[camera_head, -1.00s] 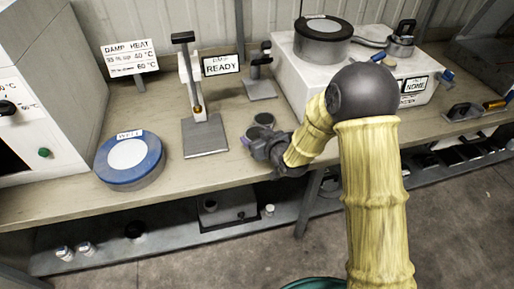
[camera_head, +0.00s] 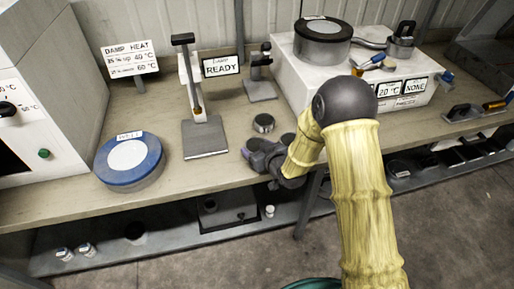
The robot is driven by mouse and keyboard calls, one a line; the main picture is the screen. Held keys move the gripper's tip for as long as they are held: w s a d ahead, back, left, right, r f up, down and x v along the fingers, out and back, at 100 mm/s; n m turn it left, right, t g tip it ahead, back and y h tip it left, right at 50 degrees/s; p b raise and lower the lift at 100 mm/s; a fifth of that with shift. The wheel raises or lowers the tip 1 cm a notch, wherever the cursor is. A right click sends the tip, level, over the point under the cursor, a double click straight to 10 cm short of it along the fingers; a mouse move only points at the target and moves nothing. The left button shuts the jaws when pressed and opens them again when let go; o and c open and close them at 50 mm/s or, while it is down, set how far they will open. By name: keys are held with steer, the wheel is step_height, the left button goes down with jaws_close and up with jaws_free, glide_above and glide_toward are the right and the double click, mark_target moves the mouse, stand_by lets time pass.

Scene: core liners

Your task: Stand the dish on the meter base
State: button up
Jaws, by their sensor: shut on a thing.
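My gripper (camera_head: 256,150) is low over the front edge of the bench, its jaws shut. What they hold is mostly hidden by the fingers; it looks like a small dark round dish. To the left is an upright stand with a flat, bare grey base plate (camera_head: 206,141). A smaller post device with a grey base (camera_head: 261,91) stands at the back. No label shows which one is the meter base.
A white box (camera_head: 345,85) carrying a grey cylinder (camera_head: 323,42) stands at right. Signs (camera_head: 221,67) stand along the back. Bench between the plate and my gripper is clear.

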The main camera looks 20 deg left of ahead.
steer(key=shift+f, duration=0.25)
steer(key=o, duration=1.1)
steer(key=shift+o, duration=0.2)
steer(key=shift+d+r, duration=0.1)
steer(key=v, duration=1.5)
steer(key=p, duration=0.3)
steer(key=shift+s+d+r+p, duration=0.15)
steer(key=shift+s+r+p, duration=0.1)
steer(key=shift+r+p, duration=0.1)
steer(key=shift+s+d+r+p, duration=0.1)
steer(key=shift+d+p, duration=0.05)
steer(key=shift+p, duration=0.65)
